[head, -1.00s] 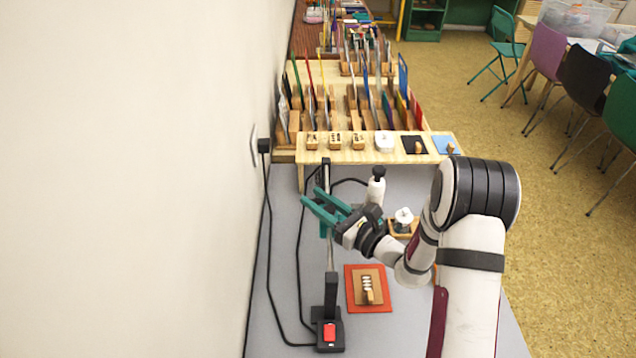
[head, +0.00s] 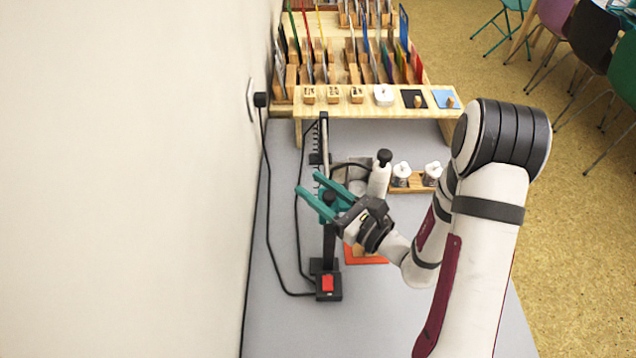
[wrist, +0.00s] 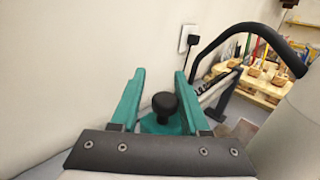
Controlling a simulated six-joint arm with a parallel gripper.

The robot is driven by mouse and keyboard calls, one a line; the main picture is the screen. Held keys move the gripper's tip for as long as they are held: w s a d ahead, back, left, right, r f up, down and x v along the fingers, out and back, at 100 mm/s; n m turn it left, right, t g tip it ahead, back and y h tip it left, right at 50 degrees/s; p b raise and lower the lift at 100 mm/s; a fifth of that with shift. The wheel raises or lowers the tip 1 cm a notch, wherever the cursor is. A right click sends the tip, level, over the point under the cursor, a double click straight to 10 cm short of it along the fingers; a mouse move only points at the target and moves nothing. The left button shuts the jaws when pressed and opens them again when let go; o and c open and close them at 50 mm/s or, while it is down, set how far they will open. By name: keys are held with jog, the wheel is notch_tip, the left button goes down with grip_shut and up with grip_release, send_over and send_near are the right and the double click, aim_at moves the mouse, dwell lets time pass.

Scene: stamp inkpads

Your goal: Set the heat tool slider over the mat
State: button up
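The heat tool's stand shows in the head view: a dark upright post (head: 323,130) on a black base (head: 318,266) with a red switch (head: 328,283). The pale heat tool (head: 379,181), with a black top, is right of the post. The orange mat (head: 352,260) is mostly hidden behind my arm. My gripper (head: 309,185) is open, its teal fingers in front of the post. In the wrist view, a black knob (wrist: 164,103) sits between the spread fingers of my gripper (wrist: 161,75), with gaps on both sides. I cannot tell whether the knob is the slider's.
Black cables (head: 264,190) run along the wall to a plug (head: 260,99). A wooden tray with two white-topped jars (head: 432,174) stands right of the heat tool. A wooden shelf (head: 385,110) with stamps crosses the back. The grey table front (head: 300,330) is clear.

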jog(key=shift+o, duration=1.1)
jog(key=shift+w, duration=0.1)
jog(key=shift+d, duration=0.1)
jog(key=shift+s+d, duration=0.2)
jog(key=shift+d, duration=0.05)
jog(key=v, duration=1.5)
jog(key=shift+s+r, duration=0.1)
